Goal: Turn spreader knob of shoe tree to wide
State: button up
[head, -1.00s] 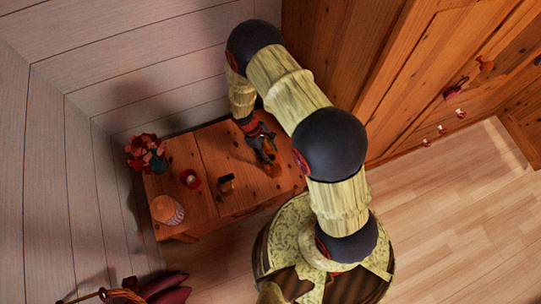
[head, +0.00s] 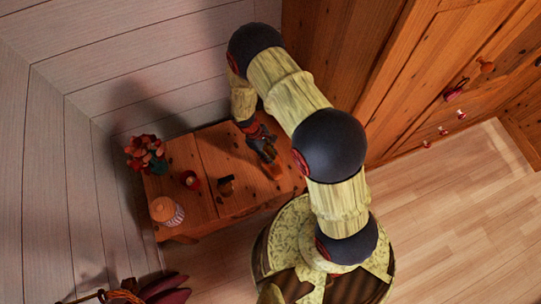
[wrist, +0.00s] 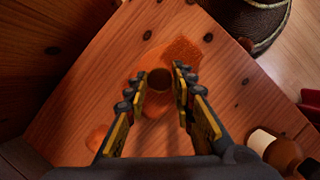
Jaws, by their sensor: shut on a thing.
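The shoe tree (wrist: 183,50) is orange-brown wood and lies on the wooden table. In the wrist view its textured end shows beyond my fingers, and a rounded part (wrist: 97,137) shows at lower left. A round, dark brown spreader knob (wrist: 158,82) sits between my fingertips. My gripper (wrist: 161,76) is shut on the knob from above, one finger on either side. In the head view my gripper (head: 268,153) is over the right part of the table, with some of the shoe tree (head: 272,170) below it. My fingers hide much of its middle. No knob setting mark is readable.
On the table (head: 205,208) to the left stand flowers (head: 146,152), a small red item (head: 190,180), a small dark item (head: 226,185) and a lidded jar (head: 165,209). A brown bottle-like item (wrist: 284,155) shows at lower right in the wrist view. Walls flank the table.

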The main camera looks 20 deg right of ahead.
grip_shut()
jog(key=m+y+p, duration=0.1)
jog(key=m, duration=0.2)
jog(key=shift+w+d+m+g, duration=0.1)
jog(key=shift+m+g, duration=0.2)
jog(key=shift+m, duration=0.1)
jog(key=m+y, duration=0.1)
jog(key=m, duration=0.1)
jog(key=m+y+p, duration=0.1)
jog(key=m, duration=0.2)
jog(key=shift+d+g, duration=0.15)
jog(key=shift+g, duration=0.15)
jog(key=m+y+p, duration=0.1)
jog(key=m+y, duration=0.1)
jog(key=m, duration=0.3)
jog(key=shift+d, duration=0.15)
jog(key=shift+m+t+y+p, duration=0.35)
jog(key=shift+m+t+y, duration=0.35)
jog(key=shift+m, duration=1.3)
jog(key=o, duration=1)
grip_release()
jog(key=shift+c, duration=0.2)
